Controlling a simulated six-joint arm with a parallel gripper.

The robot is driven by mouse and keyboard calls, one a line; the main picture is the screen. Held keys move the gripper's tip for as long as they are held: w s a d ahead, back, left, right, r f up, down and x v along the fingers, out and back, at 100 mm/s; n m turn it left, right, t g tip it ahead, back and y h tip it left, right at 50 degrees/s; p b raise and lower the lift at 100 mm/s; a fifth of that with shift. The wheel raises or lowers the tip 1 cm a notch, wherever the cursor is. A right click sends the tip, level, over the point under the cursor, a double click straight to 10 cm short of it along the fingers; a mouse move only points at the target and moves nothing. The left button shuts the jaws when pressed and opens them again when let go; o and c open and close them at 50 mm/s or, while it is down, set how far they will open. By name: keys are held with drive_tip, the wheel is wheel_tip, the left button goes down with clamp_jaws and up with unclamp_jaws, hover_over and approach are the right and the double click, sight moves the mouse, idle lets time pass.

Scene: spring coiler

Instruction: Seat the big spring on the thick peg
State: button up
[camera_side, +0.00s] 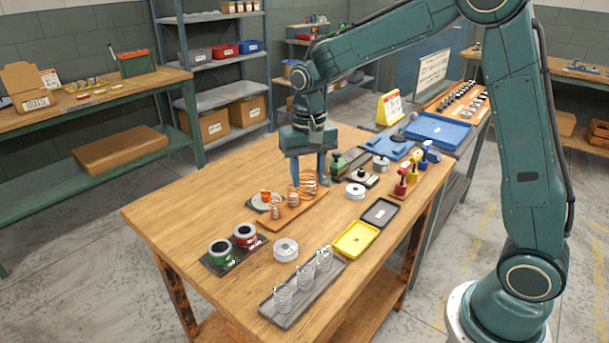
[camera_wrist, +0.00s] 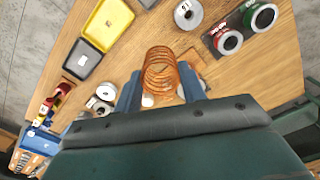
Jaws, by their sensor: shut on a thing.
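The big copper spring (camera_side: 308,183) stands at the far right end of an orange-brown wooden board (camera_side: 299,215). My gripper (camera_side: 309,178) points down over it. In the wrist view the spring (camera_wrist: 160,73) lies between the two blue fingers of my gripper (camera_wrist: 161,92), which are shut on it. Its coils look upright. I cannot tell whether its lower end touches the board. Smaller copper springs (camera_side: 277,210) stand on the same board. I cannot make out the thick peg for sure in either view.
A grey tray (camera_side: 288,315) with clear-looking coils is at the front. Red and green spools (camera_side: 220,251) stand at the left. A yellow tray (camera_side: 356,239), a black tray (camera_side: 380,212) and coloured bottle-like items (camera_side: 401,187) are at the right.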

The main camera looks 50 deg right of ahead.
wheel_tip(320, 180, up, 3)
drive_tip(key=shift+f, duration=0.1)
drive_tip(key=shift+w+d+r, duration=0.25)
drive_tip(key=w+d, duration=1)
drive_tip(key=d, duration=0.4)
drive_tip(key=shift+s+f, duration=0.15)
drive_tip(key=shift+f, duration=1.15)
drive_tip(key=shift+s+f, duration=0.1)
drive_tip(key=shift+f, duration=1.2)
drive_tip(key=shift+f, duration=0.15)
drive_tip(key=shift+f, duration=2.5)
drive_tip(key=shift+f, duration=1.45)
